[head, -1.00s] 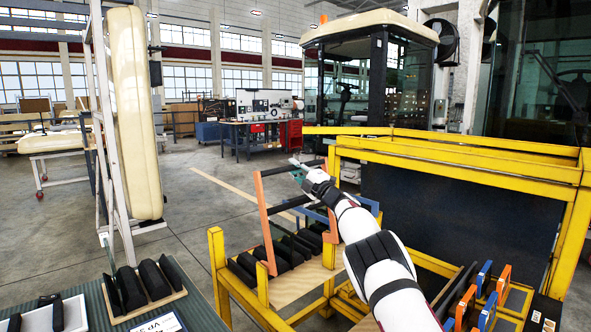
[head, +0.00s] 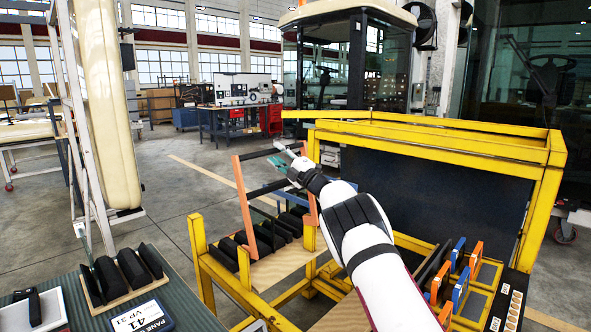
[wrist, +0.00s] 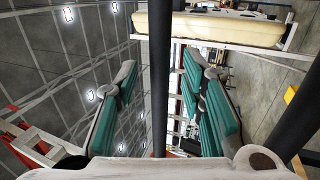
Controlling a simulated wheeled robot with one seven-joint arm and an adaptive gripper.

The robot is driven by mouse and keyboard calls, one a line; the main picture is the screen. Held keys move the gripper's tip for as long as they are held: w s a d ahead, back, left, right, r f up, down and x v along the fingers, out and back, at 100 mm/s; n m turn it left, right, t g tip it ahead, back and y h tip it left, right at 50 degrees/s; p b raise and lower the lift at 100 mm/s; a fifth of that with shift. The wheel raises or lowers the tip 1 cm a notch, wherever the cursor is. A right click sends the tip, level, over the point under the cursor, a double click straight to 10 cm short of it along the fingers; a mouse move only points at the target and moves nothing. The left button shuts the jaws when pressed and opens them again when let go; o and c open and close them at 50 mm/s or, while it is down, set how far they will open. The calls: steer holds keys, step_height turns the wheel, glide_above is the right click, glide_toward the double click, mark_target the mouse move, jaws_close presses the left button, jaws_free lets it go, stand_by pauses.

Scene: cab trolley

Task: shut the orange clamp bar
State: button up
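The orange clamp bar (head: 243,190) is a raised frame with upright orange side arms joined by dark crossbars. It stands open above a row of black pads on the yellow trolley. My gripper (head: 278,159) is at the upper crossbar, near the right orange arm. In the wrist view my gripper (wrist: 158,68) has its two teal-padded fingers spread wide. A dark bar (wrist: 160,120) runs between them without visible contact. Whether the fingers reach past the bar is hard to tell. My arm hides part of the trolley behind it.
The yellow trolley frame (head: 440,130) with a dark panel rises at right. Orange and blue clamps (head: 459,288) stand at lower right. A bench with black pads (head: 122,275) is at lower left, below a cream cushion on a white rack (head: 105,110).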

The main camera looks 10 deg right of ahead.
steer(key=v, duration=0.9)
steer(key=shift+s, duration=0.1)
steer(key=shift+c, duration=0.5)
